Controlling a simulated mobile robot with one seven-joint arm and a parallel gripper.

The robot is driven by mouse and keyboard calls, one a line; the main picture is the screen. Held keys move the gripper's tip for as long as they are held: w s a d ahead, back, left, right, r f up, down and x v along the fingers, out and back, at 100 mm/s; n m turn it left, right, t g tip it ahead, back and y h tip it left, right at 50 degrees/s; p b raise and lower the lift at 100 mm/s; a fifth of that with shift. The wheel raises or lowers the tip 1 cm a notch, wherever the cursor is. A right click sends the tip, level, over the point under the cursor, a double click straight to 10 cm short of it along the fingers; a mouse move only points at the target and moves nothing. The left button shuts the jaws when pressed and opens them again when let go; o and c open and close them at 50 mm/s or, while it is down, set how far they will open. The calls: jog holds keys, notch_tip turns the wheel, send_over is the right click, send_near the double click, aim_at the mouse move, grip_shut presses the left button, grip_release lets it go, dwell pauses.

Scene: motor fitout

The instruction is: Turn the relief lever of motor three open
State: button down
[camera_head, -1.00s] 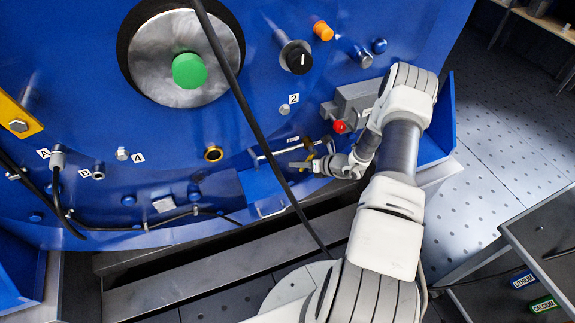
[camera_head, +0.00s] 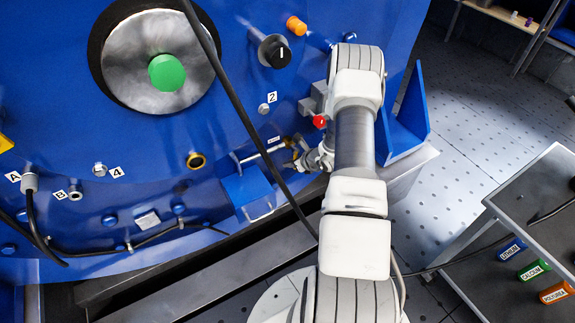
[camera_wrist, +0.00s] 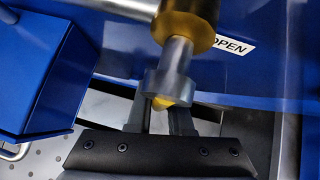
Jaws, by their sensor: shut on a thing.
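The relief lever shows in the wrist view as a brass hub (camera_wrist: 192,22) with a steel arm (camera_wrist: 172,80) pointing towards my palm and a yellow tip. A white label reading OPEN (camera_wrist: 231,46) is beside the hub, to its right. My gripper (camera_wrist: 158,118) is shut on the lever's end, one finger on each side of the yellow tip. In the head view my gripper (camera_head: 300,160) is at the lower right of the blue motor housing, at the small brass fitting (camera_head: 288,142). My wrist hides most of the lever there. Which motor this is cannot be read.
A blue box with a handle (camera_head: 247,190) protrudes just left of my gripper. A red-knobbed grey switch (camera_head: 319,121) is just above. A black cable (camera_head: 240,105) hangs across the front. A dark cart (camera_head: 540,205) with labelled canisters stands at right; perforated floor lies between.

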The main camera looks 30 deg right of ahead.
dwell(0.3)
jog(key=c, duration=0.8)
grip_release()
jog(key=shift+c, duration=0.2)
jog(key=p+v, duration=0.5)
jog(key=v, duration=1.2)
jog(key=shift+s+r, duration=0.15)
jog(key=shift+r, duration=0.05)
jog(key=shift+a, duration=0.1)
